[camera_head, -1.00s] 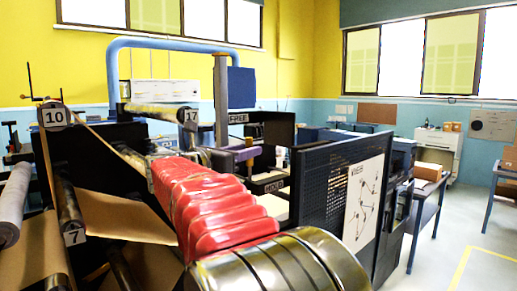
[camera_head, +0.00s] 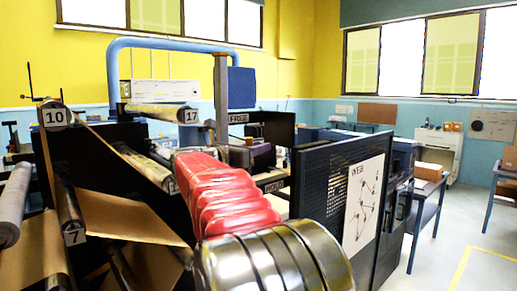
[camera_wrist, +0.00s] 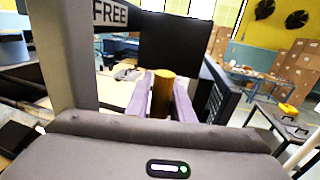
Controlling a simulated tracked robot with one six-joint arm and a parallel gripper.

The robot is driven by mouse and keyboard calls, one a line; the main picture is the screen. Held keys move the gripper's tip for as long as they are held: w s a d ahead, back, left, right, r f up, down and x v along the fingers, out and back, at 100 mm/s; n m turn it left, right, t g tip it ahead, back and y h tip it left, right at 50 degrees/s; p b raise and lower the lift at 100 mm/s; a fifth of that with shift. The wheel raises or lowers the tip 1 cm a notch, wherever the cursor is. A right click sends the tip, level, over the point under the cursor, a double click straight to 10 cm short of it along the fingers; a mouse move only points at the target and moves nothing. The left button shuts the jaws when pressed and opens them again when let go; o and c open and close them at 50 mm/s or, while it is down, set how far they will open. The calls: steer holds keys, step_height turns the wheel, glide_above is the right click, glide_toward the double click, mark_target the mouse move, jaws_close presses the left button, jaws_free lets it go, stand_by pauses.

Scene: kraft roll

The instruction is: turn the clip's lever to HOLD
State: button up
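The clip's lever appears to be the brown upright cylinder (camera_wrist: 162,94) in the wrist view. It stands between the two purple fingers of my gripper (camera_wrist: 164,88) and fills the gap. Whether the fingers press on it is unclear. The FREE label (camera_wrist: 110,14) is at the upper left there; it also shows in the head view (camera_head: 238,118). The HOLD label (camera_head: 274,186) sits lower, to the right of my red-sleeved arm. In the head view my gripper (camera_head: 262,150) is small, just below the FREE label; the lever is not discernible there.
A dark perforated panel with a WEB diagram (camera_head: 364,203) stands right of my arm. A grey post (camera_head: 221,95) and a roller marked 17 (camera_head: 160,113) are close on the left. Brown paper web (camera_head: 125,218) runs below.

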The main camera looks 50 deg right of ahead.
jaws_close()
